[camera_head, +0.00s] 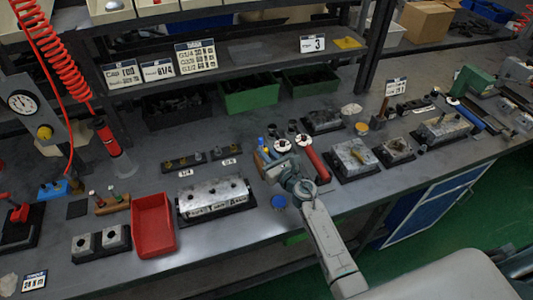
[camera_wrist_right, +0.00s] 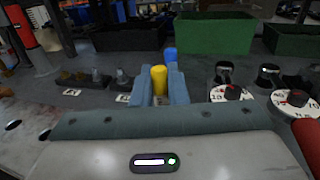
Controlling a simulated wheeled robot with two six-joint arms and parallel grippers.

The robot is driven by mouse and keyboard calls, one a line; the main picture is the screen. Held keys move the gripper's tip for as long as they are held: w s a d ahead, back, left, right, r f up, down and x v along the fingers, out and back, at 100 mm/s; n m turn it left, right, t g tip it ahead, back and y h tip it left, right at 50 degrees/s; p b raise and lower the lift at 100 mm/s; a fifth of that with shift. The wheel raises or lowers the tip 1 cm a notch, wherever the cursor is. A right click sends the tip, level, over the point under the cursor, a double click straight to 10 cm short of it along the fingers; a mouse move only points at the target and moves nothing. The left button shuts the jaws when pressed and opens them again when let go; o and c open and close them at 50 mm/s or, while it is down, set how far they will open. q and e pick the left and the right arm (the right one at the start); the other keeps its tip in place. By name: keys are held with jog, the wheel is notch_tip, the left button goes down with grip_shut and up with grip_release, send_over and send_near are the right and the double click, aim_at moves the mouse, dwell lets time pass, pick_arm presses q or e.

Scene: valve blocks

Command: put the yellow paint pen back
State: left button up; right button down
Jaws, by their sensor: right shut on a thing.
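The yellow paint pen (camera_wrist_right: 159,80) stands upright between the two blue-grey fingers of my right gripper (camera_wrist_right: 160,88) in the right wrist view. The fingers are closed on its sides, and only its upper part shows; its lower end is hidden. A blue pen-like thing (camera_wrist_right: 170,55) stands just behind it. In the head view my right gripper (camera_head: 268,160) is low over the bench, right of the silver valve block (camera_head: 213,194). I cannot make out the yellow pen there. My left gripper is not in view.
Round white dials with dark knobs (camera_wrist_right: 231,92) and a red cylinder (camera_head: 317,164) are close on the right. A wooden rack (camera_head: 112,205) with pen-like things and a red tray (camera_head: 153,225) are at left. Green bins (camera_head: 249,93) stand under the shelf behind.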

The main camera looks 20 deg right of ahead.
jog(key=c, duration=1.4)
grip_release()
jog(key=shift+f, duration=0.15)
jog(key=shift+c, duration=0.2)
jog(key=b+v, duration=0.1)
jog(key=v, duration=1.1)
jog(key=shift+r, duration=0.25)
